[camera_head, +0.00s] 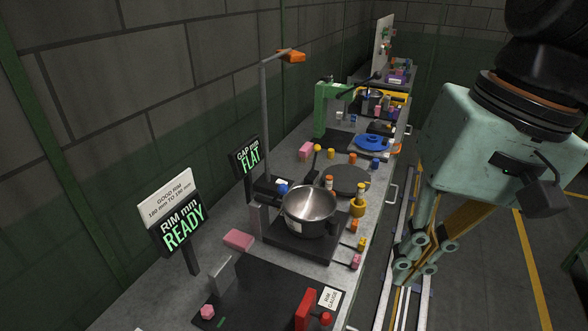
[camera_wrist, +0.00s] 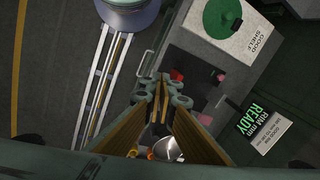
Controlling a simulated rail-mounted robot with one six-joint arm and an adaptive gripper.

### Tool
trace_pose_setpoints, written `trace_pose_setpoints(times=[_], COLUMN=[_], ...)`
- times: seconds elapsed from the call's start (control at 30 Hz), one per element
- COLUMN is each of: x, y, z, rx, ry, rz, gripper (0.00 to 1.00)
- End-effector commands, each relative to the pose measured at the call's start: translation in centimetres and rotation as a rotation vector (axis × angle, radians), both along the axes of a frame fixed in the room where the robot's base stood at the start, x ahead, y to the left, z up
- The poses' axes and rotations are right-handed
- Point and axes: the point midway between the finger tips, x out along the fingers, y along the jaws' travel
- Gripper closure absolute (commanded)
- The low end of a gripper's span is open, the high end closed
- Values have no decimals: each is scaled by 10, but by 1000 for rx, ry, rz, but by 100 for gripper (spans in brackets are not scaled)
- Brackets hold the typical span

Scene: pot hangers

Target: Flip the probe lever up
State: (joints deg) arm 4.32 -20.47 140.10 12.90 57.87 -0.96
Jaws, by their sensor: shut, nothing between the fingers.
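A small lever with a yellow ball knob (camera_head: 317,148) stands on a dark stalk behind the pot in the head view; it may be the probe lever, but I cannot tell for sure. A steel pot (camera_head: 310,207) sits on a dark square base (camera_head: 290,236) beside the post of the gap display. My gripper (camera_head: 405,268) is shut and empty, pointing down over the rails at the bench's right, apart from the pot. In the wrist view its fingers (camera_wrist: 160,85) meet; the pot (camera_wrist: 168,150) shows between the finger links.
The rim display (camera_head: 181,222) reads READY. A red block (camera_head: 305,309) stands on the rim gauge's dark mat. A lamp post (camera_head: 265,120) rises behind the pot. A green press (camera_head: 328,110) and blue lid (camera_head: 371,143) stand farther along. Small coloured blocks line the front edge.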

Motion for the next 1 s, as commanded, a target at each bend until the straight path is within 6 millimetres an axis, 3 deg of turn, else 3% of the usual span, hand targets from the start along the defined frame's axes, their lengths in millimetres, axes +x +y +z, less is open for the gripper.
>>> trace_pose_setpoints(times=[1.0], x=[48], y=[46], z=[-35], rx=[268], ry=[290], rz=[-179], gripper=[100])
